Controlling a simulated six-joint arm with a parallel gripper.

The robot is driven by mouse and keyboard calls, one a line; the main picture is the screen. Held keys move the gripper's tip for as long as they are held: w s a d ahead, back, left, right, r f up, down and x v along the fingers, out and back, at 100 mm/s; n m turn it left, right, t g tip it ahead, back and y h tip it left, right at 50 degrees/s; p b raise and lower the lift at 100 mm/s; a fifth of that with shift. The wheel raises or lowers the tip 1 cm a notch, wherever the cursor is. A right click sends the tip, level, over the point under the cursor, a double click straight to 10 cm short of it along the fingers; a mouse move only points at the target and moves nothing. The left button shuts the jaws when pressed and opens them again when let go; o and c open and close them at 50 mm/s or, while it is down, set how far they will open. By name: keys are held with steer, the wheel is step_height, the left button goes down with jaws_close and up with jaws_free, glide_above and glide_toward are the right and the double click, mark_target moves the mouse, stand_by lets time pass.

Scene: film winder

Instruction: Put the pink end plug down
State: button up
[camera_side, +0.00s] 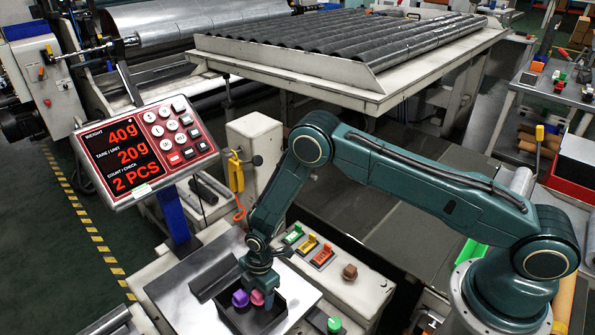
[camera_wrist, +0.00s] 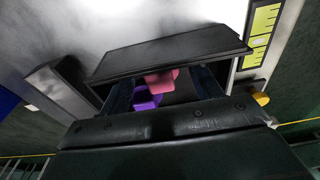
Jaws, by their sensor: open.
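The pink end plug (camera_side: 257,298) lies in the black tray (camera_side: 280,316), beside a purple plug (camera_side: 240,298). In the wrist view the pink plug (camera_wrist: 160,78) shows between my fingers, with the purple plug (camera_wrist: 147,98) just nearer and to its left. My gripper (camera_wrist: 165,95) is open, pointing down into the tray, with a finger on each side of the plugs. In the side view my gripper (camera_side: 260,280) is over the tray and hides part of its inside. Whether a finger touches either plug cannot be told.
The scale display (camera_side: 145,150) reads 40g, 20g and 2 PCS. Green, yellow and red switches (camera_side: 308,245) and a brown knob (camera_side: 349,272) stand right of the tray. A green button (camera_side: 334,324) sits in front. A dark angled block (camera_side: 212,281) lies left behind the tray.

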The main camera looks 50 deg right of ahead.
step_height(320, 180, up, 11)
steer(key=d, duration=0.1)
steer(key=shift+d, duration=0.2)
stand_by(0.4)
steer(key=shift+r, duration=0.2)
steer(key=s+d+r+m+t, duration=0.1)
steer(key=s+d+r+m, duration=0.15)
steer(key=r, duration=0.65)
steer(key=s+d+r+m+t, duration=0.1)
steer(key=s+d+r+m, duration=0.15)
steer(key=r, duration=0.75)
steer(key=s+d+r+m+t, duration=0.1)
steer(key=s+d+r+m, duration=0.2)
steer(key=r, duration=0.6)
steer(key=s+d+r+m+t, duration=0.1)
steer(key=s+d+r+m, duration=0.1)
steer(key=s, duration=0.5)
steer(key=s+d+r+m+h, duration=0.1)
steer(key=s+d+r+m, duration=0.2)
steer(key=s, duration=0.3)
steer(key=s+d+r+m+t, duration=0.1)
steer(key=s+d+r+m, duration=0.2)
steer(key=s, duration=0.4)
steer(key=shift+s+r+m+t, duration=0.3)
steer(key=shift+r+m, duration=0.5)
steer(key=shift+r, duration=0.15)
